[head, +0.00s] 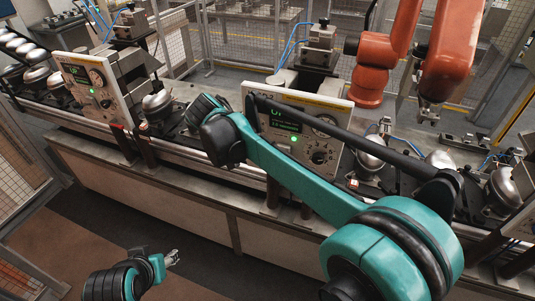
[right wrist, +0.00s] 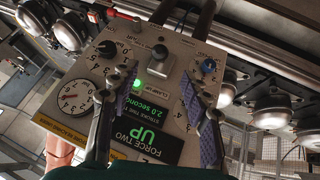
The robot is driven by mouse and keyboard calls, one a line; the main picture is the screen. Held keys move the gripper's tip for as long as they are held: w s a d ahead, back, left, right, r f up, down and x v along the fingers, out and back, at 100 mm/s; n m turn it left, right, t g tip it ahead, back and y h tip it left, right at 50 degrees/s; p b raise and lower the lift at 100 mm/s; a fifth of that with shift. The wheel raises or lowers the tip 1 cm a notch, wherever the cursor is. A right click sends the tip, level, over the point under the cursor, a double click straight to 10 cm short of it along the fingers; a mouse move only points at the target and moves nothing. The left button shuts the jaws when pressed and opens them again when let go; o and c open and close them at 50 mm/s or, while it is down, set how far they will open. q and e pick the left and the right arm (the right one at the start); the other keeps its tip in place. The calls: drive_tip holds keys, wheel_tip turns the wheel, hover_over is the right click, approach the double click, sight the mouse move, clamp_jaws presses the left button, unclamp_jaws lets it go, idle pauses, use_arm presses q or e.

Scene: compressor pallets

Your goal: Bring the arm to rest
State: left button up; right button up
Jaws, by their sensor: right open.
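My right arm (head: 290,178) is a teal arm reaching in from the lower right across the middle control panel (head: 318,152). Its gripper is hidden behind the arm's dark wrist in the head view. In the right wrist view my right gripper (right wrist: 160,90) is open, with nothing between its purple-padded fingers. The fingers face the panel (right wrist: 165,105), which has a lit green lamp (right wrist: 139,84), a dark lever, knobs, a gauge and a display reading "UP". I cannot tell whether the fingers touch it. My left gripper (head: 172,258) hangs low at the bottom left, away from the bench; its finger opening is too small to judge.
A long conveyor bench (head: 190,190) crosses the view, carrying silver domed compressors (head: 157,105) on both sides of the panel. A second control panel (head: 92,88) stands to the left. An orange robot arm (head: 378,70) stands behind. Floor (head: 205,230) in front of the bench is clear.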

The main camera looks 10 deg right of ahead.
drive_tip(key=shift+s+a+r, duration=0.15)
drive_tip(key=shift+a+r, duration=0.1)
drive_tip(key=shift+r, duration=0.1)
drive_tip(key=s+d+f+n+t+y+b, duration=0.1)
drive_tip(key=s+d+f+n+y+b, duration=0.2)
drive_tip(key=s+f+b, duration=0.4)
drive_tip(key=s+d+f+n+t+y+b, duration=0.2)
drive_tip(key=s+f+b, duration=0.6)
drive_tip(key=s+f, duration=0.7)
wheel_tip(320, 180, down, 3)
drive_tip(key=shift+d+f+n+y, duration=0.15)
drive_tip(key=shift+d+n+y, duration=0.55)
drive_tip(key=shift+n, duration=0.2)
